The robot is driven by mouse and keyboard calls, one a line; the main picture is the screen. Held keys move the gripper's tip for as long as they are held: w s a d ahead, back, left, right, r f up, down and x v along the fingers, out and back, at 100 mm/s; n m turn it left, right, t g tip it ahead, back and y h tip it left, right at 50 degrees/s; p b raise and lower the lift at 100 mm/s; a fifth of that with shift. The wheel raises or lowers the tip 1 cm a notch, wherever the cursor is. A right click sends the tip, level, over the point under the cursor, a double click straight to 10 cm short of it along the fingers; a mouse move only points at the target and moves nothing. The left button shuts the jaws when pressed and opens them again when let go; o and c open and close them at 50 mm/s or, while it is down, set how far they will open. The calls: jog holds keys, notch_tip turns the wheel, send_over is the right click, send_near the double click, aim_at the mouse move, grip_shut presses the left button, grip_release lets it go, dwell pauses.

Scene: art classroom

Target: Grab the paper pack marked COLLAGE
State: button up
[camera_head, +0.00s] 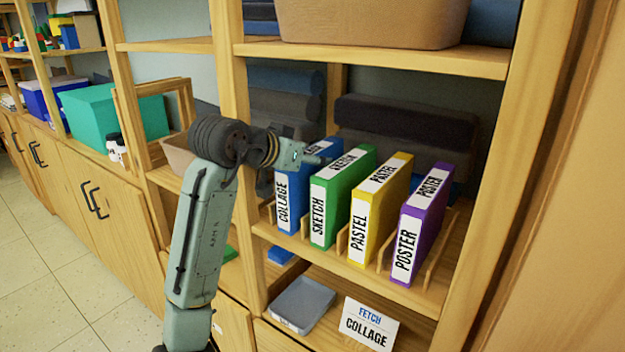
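The blue paper pack marked COLLAGE (283,203) stands upright at the left end of a row on the middle shelf. Its white label faces me, and my gripper covers part of its top. My gripper (318,158) is at the upper part of this pack, reaching in from the left. Its fingers are small and partly hidden, so I cannot tell whether they are open, shut or touching the pack.
Green SKETCH (318,212), yellow PASTEL (360,230) and purple POSTER (408,245) packs stand to the right, between low wooden dividers. A grey tray (303,302) and a FETCH COLLAGE card (369,325) are below. A wooden post (232,90) stands left of the row.

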grip_shut()
dwell(0.7)
jog(key=shift+r, duration=0.1)
